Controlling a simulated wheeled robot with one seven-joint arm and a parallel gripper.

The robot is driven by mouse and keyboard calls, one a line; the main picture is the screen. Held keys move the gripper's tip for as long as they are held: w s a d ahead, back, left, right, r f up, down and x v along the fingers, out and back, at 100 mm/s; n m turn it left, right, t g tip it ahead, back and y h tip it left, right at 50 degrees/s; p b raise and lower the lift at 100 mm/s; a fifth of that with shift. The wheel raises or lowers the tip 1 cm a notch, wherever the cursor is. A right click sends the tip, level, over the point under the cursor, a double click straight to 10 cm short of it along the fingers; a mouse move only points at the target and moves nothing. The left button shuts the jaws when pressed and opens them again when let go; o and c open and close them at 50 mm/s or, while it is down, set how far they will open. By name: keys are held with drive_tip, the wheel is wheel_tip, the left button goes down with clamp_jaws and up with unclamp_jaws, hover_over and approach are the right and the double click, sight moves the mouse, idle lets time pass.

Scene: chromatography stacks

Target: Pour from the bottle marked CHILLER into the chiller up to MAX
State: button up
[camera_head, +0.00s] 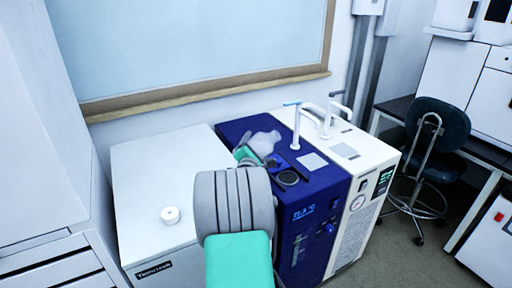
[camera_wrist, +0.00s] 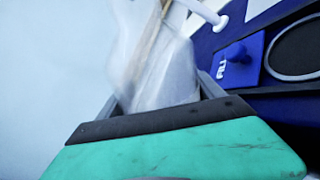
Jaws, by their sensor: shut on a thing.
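The blue chiller (camera_head: 312,225) stands in the middle of the head view, with a lit display on its front. A dark round ring (camera_head: 288,178) is on its top; it also shows in the wrist view (camera_wrist: 296,48) beside a raised blue piece (camera_wrist: 238,64). My gripper (camera_head: 250,156) is over the chiller's top, shut on a pale, translucent bottle (camera_head: 265,142). The bottle (camera_wrist: 150,55) fills the space between the fingers in the wrist view and seems tilted. Its marking, mouth and liquid level cannot be made out. No MAX mark is readable, and my arm hides part of the chiller.
A white cabinet (camera_head: 150,190) stands left of the chiller, with a small white round cap (camera_head: 171,214) on top. A white unit (camera_head: 355,205) with a gauge adjoins the right side. White pipes (camera_head: 296,130) rise behind the ring. A dark chair (camera_head: 438,135) is farther right.

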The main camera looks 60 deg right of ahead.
drive_tip(key=shift+r, duration=0.1)
drive_tip(key=shift+w+m+b, duration=0.15)
drive_tip(key=shift+m+b, duration=0.35)
drive_tip(key=shift+m, duration=0.1)
drive_tip(key=shift+w+a+f+m+b, duration=0.15)
drive_tip(key=shift+f+m+b, duration=0.1)
drive_tip(key=shift+m+b, duration=0.3)
drive_tip(key=shift+f, duration=0.1)
drive_tip(key=shift+w+f+m+b, duration=0.1)
drive_tip(key=shift+m+b, duration=0.45)
drive_tip(key=shift+f+b, duration=0.1)
drive_tip(key=shift+b, duration=0.25)
drive_tip(key=shift+m, duration=0.5)
